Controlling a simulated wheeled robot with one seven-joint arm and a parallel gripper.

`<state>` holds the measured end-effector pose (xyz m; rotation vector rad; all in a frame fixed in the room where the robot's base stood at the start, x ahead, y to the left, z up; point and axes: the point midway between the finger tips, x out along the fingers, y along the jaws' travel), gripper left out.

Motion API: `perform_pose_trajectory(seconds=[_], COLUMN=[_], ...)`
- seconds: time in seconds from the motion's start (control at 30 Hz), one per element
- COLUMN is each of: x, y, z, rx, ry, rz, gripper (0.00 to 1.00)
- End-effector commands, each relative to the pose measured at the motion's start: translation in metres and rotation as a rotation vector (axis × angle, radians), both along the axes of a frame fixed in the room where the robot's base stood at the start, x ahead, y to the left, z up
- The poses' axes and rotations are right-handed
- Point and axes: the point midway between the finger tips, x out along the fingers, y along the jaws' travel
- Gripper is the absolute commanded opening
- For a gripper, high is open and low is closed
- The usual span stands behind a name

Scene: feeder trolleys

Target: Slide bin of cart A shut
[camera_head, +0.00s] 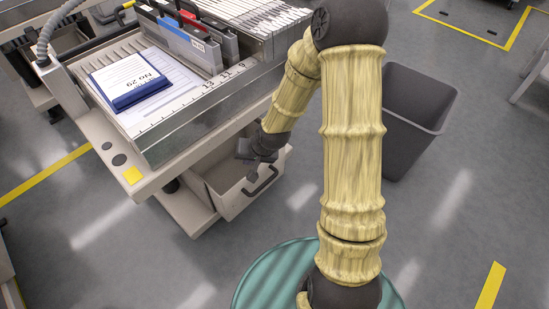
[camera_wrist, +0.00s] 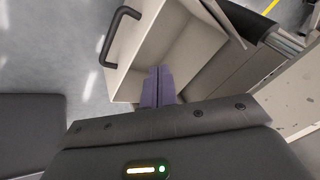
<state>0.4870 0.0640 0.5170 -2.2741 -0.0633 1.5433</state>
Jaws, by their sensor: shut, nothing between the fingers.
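The cart (camera_head: 173,186) stands at the left in the head view; no letter on it can be read. Its bin (camera_head: 232,205), a pale box with a dark bar handle (camera_head: 262,181) on its front, sticks out from under the top. The inside that shows looks empty. The bin also shows in the wrist view (camera_wrist: 122,50), with its handle (camera_wrist: 112,40) at upper left. My gripper (camera_head: 250,165) is at the bin, near the handle. In the wrist view my fingers (camera_wrist: 158,84) are shut and empty, over the bin's open inside. I cannot tell whether they touch it.
A dark grey waste bin (camera_head: 410,125) stands right of my arm. The floor in front of the bin is clear. Yellow lines mark the floor.

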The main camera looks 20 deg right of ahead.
Motion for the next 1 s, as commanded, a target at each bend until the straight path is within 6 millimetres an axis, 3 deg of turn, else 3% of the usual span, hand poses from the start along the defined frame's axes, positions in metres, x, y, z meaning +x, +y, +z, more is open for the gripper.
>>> perform_pose_trajectory(seconds=[0.03,0.5,0.7,1.0], x=[-0.008,-0.113,-0.139,-0.141], y=[-0.006,-0.058,-0.064,-0.064], z=[0.019,0.144,0.164,0.163], rx=[-0.050,-0.324,-0.336,-0.336], ry=[0.004,0.117,0.142,0.147], rz=[0.029,0.184,0.207,0.209], gripper=[0.00,0.00,0.00,0.00])
